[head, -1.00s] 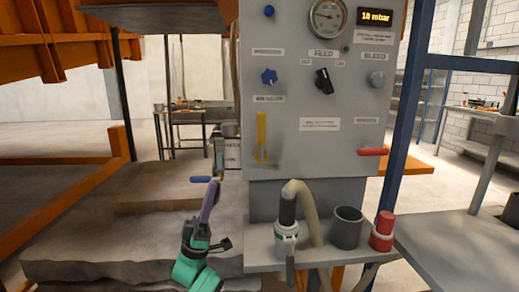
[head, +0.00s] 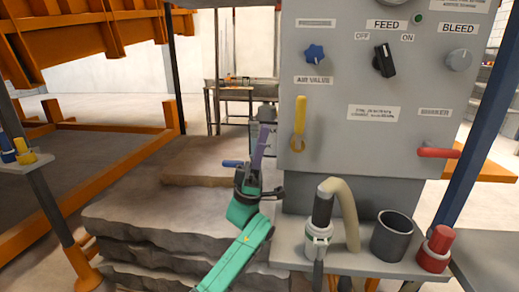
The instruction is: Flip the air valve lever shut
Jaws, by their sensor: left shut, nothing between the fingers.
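The yellow air valve lever (head: 300,117) stands upright on the grey control panel under the AIR VALVE label, its handle up and its round pivot end at the bottom. My left gripper (head: 264,137), with purple fingers on a teal arm, points up just left of the panel's edge, slightly lower than the lever's handle. Its fingers are shut and empty. It looks apart from the lever, with a gap to the lever's left in the picture. My right gripper is not in view.
Below the panel, a shelf (head: 345,262) holds a hose nozzle (head: 321,215), a dark cup (head: 393,236) and a red-capped container (head: 436,249). A red handle (head: 437,153) sticks out at the panel's lower right. A blue knob (head: 315,54) sits above the lever. Layered stone slabs (head: 150,225) lie left.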

